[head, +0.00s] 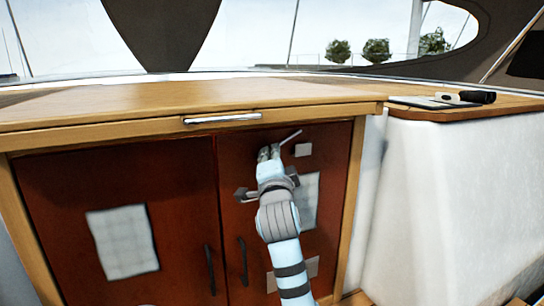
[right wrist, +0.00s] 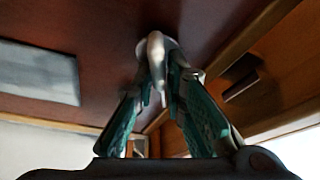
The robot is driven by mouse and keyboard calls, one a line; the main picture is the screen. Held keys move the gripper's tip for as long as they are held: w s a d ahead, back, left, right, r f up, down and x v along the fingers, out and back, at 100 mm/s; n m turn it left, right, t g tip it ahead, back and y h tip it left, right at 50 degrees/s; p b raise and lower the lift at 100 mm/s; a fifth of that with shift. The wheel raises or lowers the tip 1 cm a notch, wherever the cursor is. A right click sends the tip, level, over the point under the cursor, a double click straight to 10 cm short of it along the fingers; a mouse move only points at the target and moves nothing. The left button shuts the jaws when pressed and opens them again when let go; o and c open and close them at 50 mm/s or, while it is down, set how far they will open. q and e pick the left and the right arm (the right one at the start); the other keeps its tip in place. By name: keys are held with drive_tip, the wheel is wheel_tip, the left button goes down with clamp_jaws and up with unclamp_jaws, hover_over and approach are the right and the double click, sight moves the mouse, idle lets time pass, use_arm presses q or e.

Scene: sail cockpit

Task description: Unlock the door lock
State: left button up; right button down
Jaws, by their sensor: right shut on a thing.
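The cabinet has two dark red doors, the left door (head: 115,190) and the right door (head: 335,165). My right gripper (head: 268,154) reaches up to the top of the right door. In the right wrist view, my right gripper (right wrist: 160,85) has its fingers closed around a silver curved metal piece (right wrist: 156,48), which seems to be the door lock, fixed to the dark red surface. A thin pale rod (head: 290,137) slants up from beside the fingertips in the head view. The fingers hide most of the lock there. My left gripper is not in view.
A silver handle (head: 222,119) is on the wooden counter edge (head: 90,122). Dark vertical handles (head: 210,268) and (head: 243,262) sit low on the doors. Papers (head: 123,241) are on the doors. A white block (head: 455,190) stands right; a dark-handled object (head: 476,97) lies on its wooden top.

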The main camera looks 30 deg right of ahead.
drive_tip(key=shift+f+m+g+p, duration=0.15)
drive_tip(key=shift+m+g+p, duration=0.25)
drive_tip(key=shift+m, duration=0.5)
drive_tip(key=shift+f+m+g+p, duration=0.15)
drive_tip(key=shift+m+g+p, duration=0.2)
drive_tip(key=shift+m, duration=0.55)
drive_tip(key=shift+f+m+g, duration=0.1)
drive_tip(key=shift+m+g, duration=0.15)
drive_tip(key=shift+m, duration=0.15)
drive_tip(key=c, duration=1.7)
unclamp_jaws()
drive_tip(key=shift+w, duration=0.15)
drive_tip(key=v, duration=0.7)
drive_tip(key=shift+s+a, duration=0.1)
drive_tip(key=shift+s, duration=0.15)
